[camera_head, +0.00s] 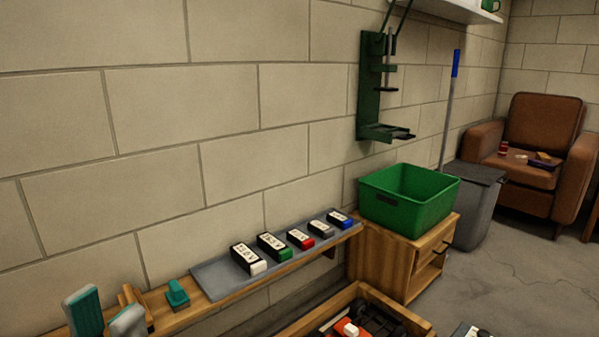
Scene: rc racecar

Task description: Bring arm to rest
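My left gripper (106,316) shows at the bottom left corner, with two teal and grey fingertips pointing up. The fingertips are apart, and I see nothing held between them. It is in front of the left end of the wooden wall shelf (195,311); I cannot tell whether it touches the shelf. The rest of the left arm is out of frame. My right gripper is not in view.
A grey tray (216,281) on the shelf holds several labelled blocks, with a teal object (177,294) beside it. A green bin (405,207) stands on a wooden cabinet (384,262). A wooden crate (300,327) holds an orange-and-black car (367,324). Open floor lies right.

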